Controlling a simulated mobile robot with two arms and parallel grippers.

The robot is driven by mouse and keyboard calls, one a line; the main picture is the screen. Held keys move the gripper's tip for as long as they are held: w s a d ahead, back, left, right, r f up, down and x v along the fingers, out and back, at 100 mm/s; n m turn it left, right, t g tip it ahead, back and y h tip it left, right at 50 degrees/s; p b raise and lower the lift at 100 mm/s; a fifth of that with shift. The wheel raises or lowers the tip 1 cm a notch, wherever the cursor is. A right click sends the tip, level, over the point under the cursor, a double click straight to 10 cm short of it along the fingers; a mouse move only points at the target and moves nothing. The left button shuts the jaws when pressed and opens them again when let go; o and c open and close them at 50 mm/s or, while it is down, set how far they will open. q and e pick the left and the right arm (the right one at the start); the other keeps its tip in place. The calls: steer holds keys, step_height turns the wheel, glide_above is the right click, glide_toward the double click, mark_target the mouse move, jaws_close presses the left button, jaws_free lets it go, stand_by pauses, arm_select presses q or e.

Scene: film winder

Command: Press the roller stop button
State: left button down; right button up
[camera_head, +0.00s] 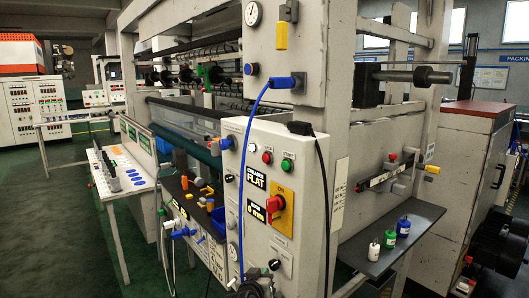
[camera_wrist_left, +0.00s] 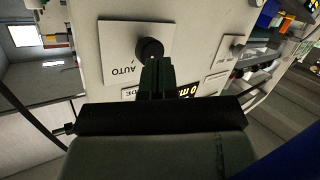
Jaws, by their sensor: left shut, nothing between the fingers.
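A red round button (camera_head: 267,157) sits on the upper part of the white control panel, beside a green button (camera_head: 287,165) with a START label. I cannot read a roller label on either. My left gripper (camera_head: 256,276) is low in front of the panel, well below the red button. In the left wrist view its closed fingers (camera_wrist_left: 155,78) point at a black knob (camera_wrist_left: 150,49) on a white AUTO plate. I cannot tell whether the fingertips touch the knob. Nothing is held. My right gripper is not in view.
A red rotary switch (camera_head: 274,204) on a yellow plate stands out below the buttons. A blue cable (camera_head: 246,150) and a black cable (camera_head: 323,170) hang across the panel. A dark shelf (camera_head: 405,240) with small bottles projects at the right.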

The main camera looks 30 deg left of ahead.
mark_target(266, 158)
arm_select(q)
steer(key=s+a+r+n+t+y+p, duration=0.1)
steer(key=a+r, duration=0.2)
steer(key=r, duration=0.8)
steer(key=s+a+r+n+t+y+p, duration=0.1)
steer(key=a+r+n+t+y, duration=0.1)
steer(key=r, duration=0.9)
steer(key=a+r+n+t+y+p, duration=0.1)
steer(key=a+r, duration=0.3)
steer(key=r, duration=0.7)
steer(key=shift+s+a+r+n+t+y+p, duration=0.15)
steer(key=shift+s+a+n+t+y+p, duration=0.2)
steer(key=shift+y, duration=0.25)
steer(key=shift+d, duration=0.1)
steer(key=w+d+b, duration=0.1)
steer(key=w+d, duration=0.2)
steer(key=w, duration=0.5)
steer(key=shift+d, duration=0.15)
steer(key=shift+w+d, duration=0.1)
steer(key=shift+w, duration=0.1)
steer(key=shift+w+d, duration=0.1)
steer(key=shift+w, duration=0.1)
